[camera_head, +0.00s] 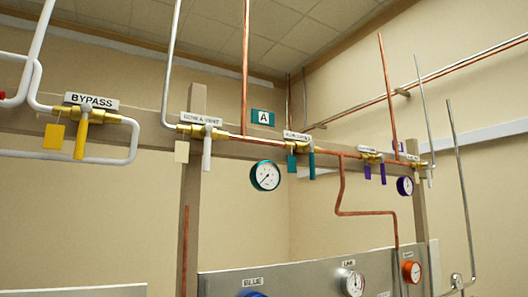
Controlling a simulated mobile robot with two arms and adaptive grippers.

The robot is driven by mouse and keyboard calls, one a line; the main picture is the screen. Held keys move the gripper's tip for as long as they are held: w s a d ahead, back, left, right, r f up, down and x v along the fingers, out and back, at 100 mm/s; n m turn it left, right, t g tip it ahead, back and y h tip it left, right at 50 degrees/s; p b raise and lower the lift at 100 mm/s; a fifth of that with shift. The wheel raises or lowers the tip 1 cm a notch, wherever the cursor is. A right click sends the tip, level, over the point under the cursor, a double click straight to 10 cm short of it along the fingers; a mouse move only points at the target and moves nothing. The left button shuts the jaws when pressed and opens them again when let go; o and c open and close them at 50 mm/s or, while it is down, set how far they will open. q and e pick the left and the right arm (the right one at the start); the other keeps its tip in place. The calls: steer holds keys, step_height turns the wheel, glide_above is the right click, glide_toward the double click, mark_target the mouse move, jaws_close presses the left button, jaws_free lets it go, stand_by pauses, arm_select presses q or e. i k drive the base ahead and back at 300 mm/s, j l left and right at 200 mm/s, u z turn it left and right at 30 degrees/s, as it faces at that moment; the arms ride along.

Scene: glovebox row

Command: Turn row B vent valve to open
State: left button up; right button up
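No label that I can read as row B vent is in view. A valve with a white lever (207,152) hangs under a small label (201,120) that seems to read "A vent"; its lever points down, across the pipe. A brass bypass valve with a yellow lever (81,139) pointing down is at the left, under the "BYPASS" label (91,101). Farther right are valves with a teal lever (312,163) and a purple lever (383,173), both pointing down, and a pale lever (430,176) at the right end. Their labels are too small to read surely. Neither gripper is in view.
A teal "A" sign (263,117) is on the wall. A teal-rimmed gauge (265,175) and a purple gauge (405,186) hang below the beam (150,140). A post (192,220) supports the beam.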

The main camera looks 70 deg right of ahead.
mark_target(427, 164)
steer(key=z, duration=1.95)
